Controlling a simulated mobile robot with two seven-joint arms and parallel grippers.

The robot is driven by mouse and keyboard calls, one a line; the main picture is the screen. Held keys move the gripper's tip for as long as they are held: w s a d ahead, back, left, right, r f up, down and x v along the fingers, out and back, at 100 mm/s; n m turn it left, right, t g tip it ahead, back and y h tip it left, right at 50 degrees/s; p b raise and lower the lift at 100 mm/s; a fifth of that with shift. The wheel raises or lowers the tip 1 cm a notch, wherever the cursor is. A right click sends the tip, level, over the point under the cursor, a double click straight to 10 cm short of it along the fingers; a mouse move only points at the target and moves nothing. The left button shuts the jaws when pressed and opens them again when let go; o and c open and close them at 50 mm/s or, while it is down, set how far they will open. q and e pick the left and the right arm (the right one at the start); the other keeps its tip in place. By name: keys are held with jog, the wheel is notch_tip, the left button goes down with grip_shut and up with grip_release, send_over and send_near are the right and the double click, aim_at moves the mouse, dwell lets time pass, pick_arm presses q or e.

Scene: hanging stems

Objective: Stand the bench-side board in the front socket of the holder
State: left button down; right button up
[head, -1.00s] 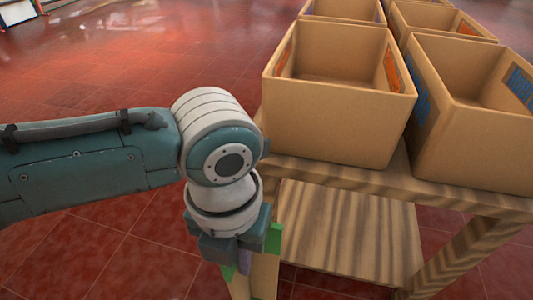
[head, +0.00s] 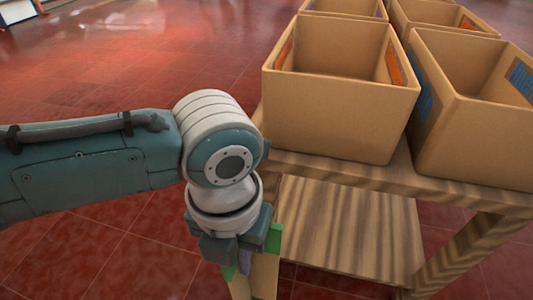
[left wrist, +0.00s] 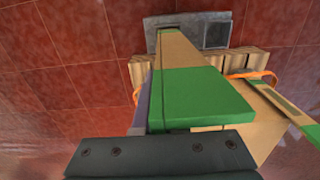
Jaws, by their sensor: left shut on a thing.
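My left gripper (head: 240,258) is shut on a pale wooden board with a broad green band (left wrist: 200,95). In the head view the board (head: 265,272) shows only partly below the gripper. In the left wrist view it runs away from the gripper toward a grey holder (left wrist: 190,20) on the floor. The holder has a dark square opening (left wrist: 217,35) to the right of the board's far end. The far end overlaps the holder's left part; I cannot tell whether it is inside a socket. My right gripper is not in view.
A wooden bench (head: 300,170) stands to the right with a lower shelf (head: 345,225) and several cardboard boxes (head: 335,125) on top. In the left wrist view, wooden slats (left wrist: 250,60) with orange straps and another green-marked board (left wrist: 290,108) lie close to the held board.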

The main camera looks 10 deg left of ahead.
pick_arm(q)
jog(key=c, duration=0.9)
grip_release()
